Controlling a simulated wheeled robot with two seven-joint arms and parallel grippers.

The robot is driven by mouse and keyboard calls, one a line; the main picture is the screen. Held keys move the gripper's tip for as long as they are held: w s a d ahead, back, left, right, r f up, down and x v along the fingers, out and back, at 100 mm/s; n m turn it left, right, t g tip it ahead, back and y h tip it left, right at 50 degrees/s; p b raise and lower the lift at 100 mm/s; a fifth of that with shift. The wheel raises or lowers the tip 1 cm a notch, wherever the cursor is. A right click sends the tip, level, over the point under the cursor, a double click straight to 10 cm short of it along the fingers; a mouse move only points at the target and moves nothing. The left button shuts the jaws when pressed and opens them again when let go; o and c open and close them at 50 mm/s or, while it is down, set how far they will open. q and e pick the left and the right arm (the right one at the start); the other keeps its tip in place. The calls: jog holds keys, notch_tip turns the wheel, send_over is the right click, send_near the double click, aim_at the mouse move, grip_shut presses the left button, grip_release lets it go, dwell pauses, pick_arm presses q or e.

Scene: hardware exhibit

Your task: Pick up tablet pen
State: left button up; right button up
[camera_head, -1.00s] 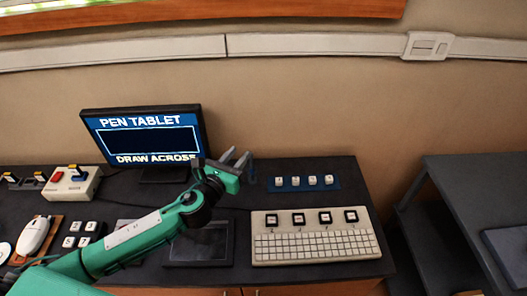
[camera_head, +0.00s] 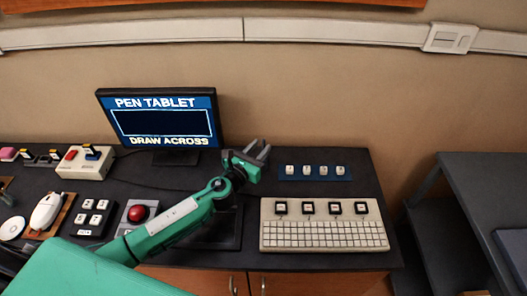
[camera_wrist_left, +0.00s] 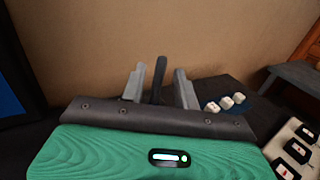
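My left gripper (camera_head: 257,151) reaches over the back of the desk, right of the monitor. In the left wrist view its two grey fingers (camera_wrist_left: 160,88) stand apart. A dark upright stick, which looks like the tablet pen (camera_wrist_left: 158,78), shows between them, with a gap on each side. I cannot tell how deep between the fingers it is. In the head view the pen cannot be made out at the gripper. The dark drawing tablet (camera_head: 228,236) lies partly under my left forearm. My right gripper is not in view.
The monitor (camera_head: 160,122) reads "PEN TABLET, DRAW ACROSS". A blue strip with white keys (camera_head: 289,175) and a white keyboard (camera_head: 322,234) lie to the right. A red trackball (camera_head: 138,214), a mouse (camera_head: 46,211) and a switch box (camera_head: 88,164) lie to the left.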

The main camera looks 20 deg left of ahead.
pick_arm(q)
jog(key=shift+x, duration=1.45)
grip_shut()
jog(key=shift+r, duration=0.1)
